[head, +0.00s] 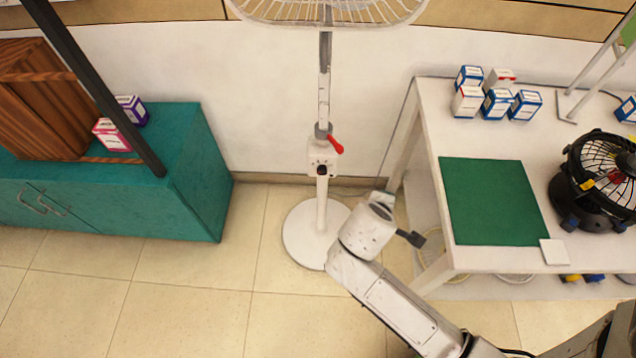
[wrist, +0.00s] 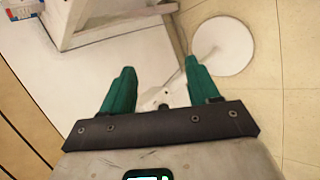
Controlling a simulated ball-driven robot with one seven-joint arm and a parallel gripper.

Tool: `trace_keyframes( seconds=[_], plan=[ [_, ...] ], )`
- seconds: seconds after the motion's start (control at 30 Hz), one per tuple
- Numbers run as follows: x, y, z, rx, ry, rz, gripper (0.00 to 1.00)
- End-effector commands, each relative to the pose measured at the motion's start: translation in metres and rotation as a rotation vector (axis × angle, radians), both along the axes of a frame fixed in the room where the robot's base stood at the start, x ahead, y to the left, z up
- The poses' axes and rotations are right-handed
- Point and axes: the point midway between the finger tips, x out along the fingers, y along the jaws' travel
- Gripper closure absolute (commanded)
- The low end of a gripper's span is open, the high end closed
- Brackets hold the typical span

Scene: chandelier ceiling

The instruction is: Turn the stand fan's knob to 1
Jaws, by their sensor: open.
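The white stand fan (head: 322,215) stands against the wall in the head view, its cage cut off by the top edge. Its small control box (head: 318,153) on the pole carries a dark knob (head: 321,170); a red lever (head: 336,145) is just above. The knob's setting is too small to read. My gripper (wrist: 160,75) is open, its two green fingers apart with nothing between them. In the wrist view the fan's round base (wrist: 222,46) lies beyond the right finger.
A white table (head: 425,125) on the right bears small boxes (head: 497,104), a green mat (head: 490,200) and a black fan (head: 598,185). A teal cabinet (head: 125,205) stands left. Tiled floor is clear between cabinet and fan.

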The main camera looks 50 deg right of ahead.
Motion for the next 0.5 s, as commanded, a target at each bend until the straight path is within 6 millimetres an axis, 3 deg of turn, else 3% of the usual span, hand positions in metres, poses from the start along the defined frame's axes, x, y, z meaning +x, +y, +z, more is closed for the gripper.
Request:
trace_keyframes(
  seconds=[0.03, 0.27, 0.5],
  plan=[
    [0.006, -0.006, -0.017, -0.064, 0.026, 0.042, 0.4],
    [0.054, -0.021, -0.057, -0.508, 0.262, 0.363, 0.4],
    [0.119, 0.011, -0.101, -0.966, 0.604, 0.744, 0.4]
  ],
)
